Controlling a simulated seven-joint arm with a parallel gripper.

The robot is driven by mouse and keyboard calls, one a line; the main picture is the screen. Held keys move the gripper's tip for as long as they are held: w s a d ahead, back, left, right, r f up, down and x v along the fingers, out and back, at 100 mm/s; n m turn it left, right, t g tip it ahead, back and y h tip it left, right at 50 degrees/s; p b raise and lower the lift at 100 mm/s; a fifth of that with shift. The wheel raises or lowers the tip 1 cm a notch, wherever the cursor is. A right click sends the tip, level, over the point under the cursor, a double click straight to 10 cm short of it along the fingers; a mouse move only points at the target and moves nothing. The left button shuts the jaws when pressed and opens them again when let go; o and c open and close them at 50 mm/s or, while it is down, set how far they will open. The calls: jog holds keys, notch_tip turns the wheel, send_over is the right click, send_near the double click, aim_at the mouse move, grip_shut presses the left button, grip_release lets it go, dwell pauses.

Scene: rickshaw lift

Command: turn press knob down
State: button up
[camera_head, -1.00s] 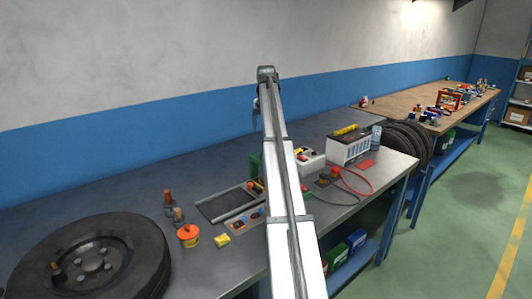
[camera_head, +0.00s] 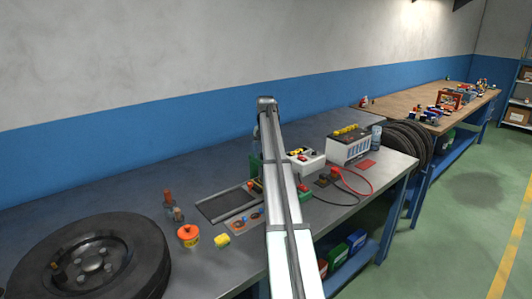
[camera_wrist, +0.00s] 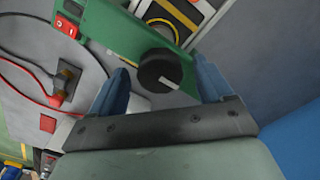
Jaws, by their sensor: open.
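The black round knob (camera_wrist: 158,69) with a pale pointer mark sits at the green press frame (camera_wrist: 128,36) in the wrist view. My gripper (camera_wrist: 163,82) is open, with one blue finger on each side of the knob in the picture. I cannot tell whether the fingers touch it or how deep they reach around it. In the head view, the green press (camera_head: 255,168) is mostly hidden behind my arm, and the knob and gripper are not visible.
A white box (camera_head: 308,160) and a car battery (camera_head: 350,145) stand right of my arm, with red and black cables (camera_head: 345,190) nearby. A wheel (camera_head: 90,258), an orange tin (camera_head: 188,235) and a yellow block (camera_head: 222,240) lie on the left.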

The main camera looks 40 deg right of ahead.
jog(key=shift+c, duration=0.2)
jog(key=c, duration=1)
jog(key=shift+m, duration=0.3)
jog(key=m, duration=0.5)
jog(key=shift+m, duration=0.3)
jog(key=m, duration=0.5)
jog(key=shift+m, duration=0.4)
jog(key=o, duration=1)
